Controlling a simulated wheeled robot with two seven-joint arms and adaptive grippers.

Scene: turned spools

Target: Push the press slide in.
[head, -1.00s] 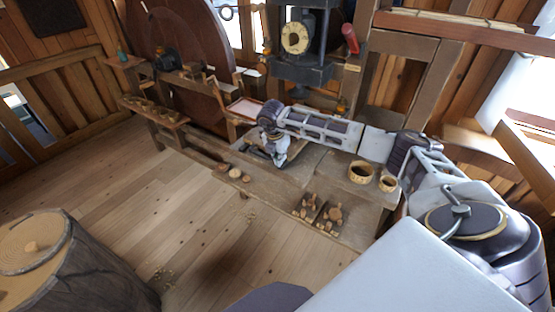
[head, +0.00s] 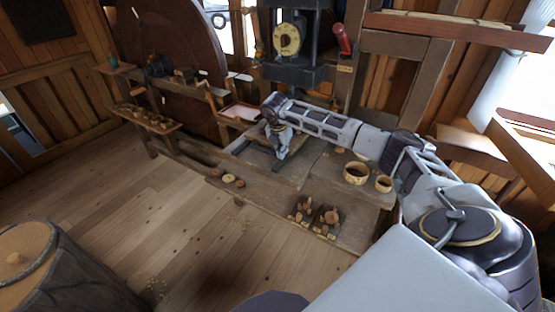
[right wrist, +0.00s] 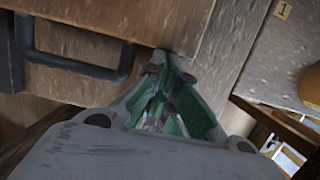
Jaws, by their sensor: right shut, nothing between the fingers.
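The press slide is a flat wooden board low on the bench under the press (head: 290,72). In the right wrist view its wooden face (right wrist: 185,22) carries a dark bar handle (right wrist: 75,68). My right gripper (head: 279,160) reaches down at the slide's front in the head view and hides part of it. In the right wrist view the gripper (right wrist: 166,66) is shut and empty. Its tips are at the wooden face, right of the handle; I cannot tell whether they touch. My left gripper is not in view.
A larger basket (head: 356,173) and a smaller basket (head: 383,184) stand on the bench to the right. Tool blocks (head: 315,215) sit at its front edge. Small round pieces (head: 228,179) lie to the left. A large wheel (head: 175,60) stands behind.

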